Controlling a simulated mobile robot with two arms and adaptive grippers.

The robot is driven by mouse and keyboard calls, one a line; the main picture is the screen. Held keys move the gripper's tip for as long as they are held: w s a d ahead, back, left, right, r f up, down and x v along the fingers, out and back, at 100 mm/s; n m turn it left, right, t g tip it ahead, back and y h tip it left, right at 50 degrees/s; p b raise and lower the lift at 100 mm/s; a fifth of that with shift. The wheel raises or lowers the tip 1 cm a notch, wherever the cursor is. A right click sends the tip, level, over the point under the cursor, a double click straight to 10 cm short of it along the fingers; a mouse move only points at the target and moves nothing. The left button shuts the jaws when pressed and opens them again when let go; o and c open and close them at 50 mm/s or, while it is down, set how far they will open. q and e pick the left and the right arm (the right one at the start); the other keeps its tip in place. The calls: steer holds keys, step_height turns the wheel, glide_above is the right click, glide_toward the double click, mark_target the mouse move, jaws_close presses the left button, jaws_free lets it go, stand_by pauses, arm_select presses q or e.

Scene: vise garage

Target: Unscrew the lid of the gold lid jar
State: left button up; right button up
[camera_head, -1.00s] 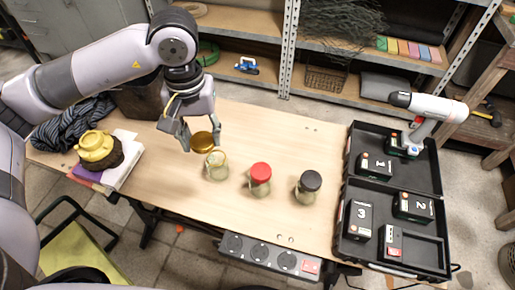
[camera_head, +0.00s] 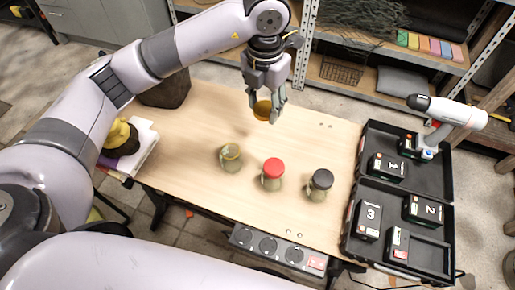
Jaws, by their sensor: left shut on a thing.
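The gold lid (camera_head: 263,110) is between the fingers of my left gripper (camera_head: 266,112), which is shut on it. The lid is off the jar and held in the air above the back of the table. The open glass jar (camera_head: 231,159) stands upright on the table, below and to the left of the gripper, as the leftmost of three jars. My right gripper does not show; one of my arm links crosses the lower left.
A jar with a red lid (camera_head: 273,171) and one with a black lid (camera_head: 320,183) stand to the right on the wooden table (camera_head: 190,130). A black toolbox (camera_head: 447,210) with numbered boxes and a drill (camera_head: 450,112) is at the right. A power strip (camera_head: 277,248) runs along the front edge.

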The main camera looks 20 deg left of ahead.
arm_select(q)
steer(key=n, duration=0.3)
steer(key=d+n, duration=0.1)
steer(key=n, duration=0.1)
steer(key=shift+w+n, duration=0.3)
steer(key=shift+w, duration=0.05)
steer(key=n, duration=0.3)
steer(key=d+n, duration=0.1)
steer(key=n, duration=0.1)
steer(key=shift+w+f+p, duration=0.1)
steer(key=shift+w+p, duration=0.2)
steer(key=shift+p, duration=0.1)
steer(key=d+n, duration=0.1)
steer(key=n, duration=0.4)
steer(key=n+p, duration=0.1)
steer(key=n, duration=0.3)
glide_toward(277, 151)
steer(key=shift+s+d+f, duration=0.2)
steer(key=shift+s+f, duration=0.65)
steer(key=shift+f, duration=0.15)
step_height(277, 151, down, 5)
steer(key=shift+r, duration=0.1)
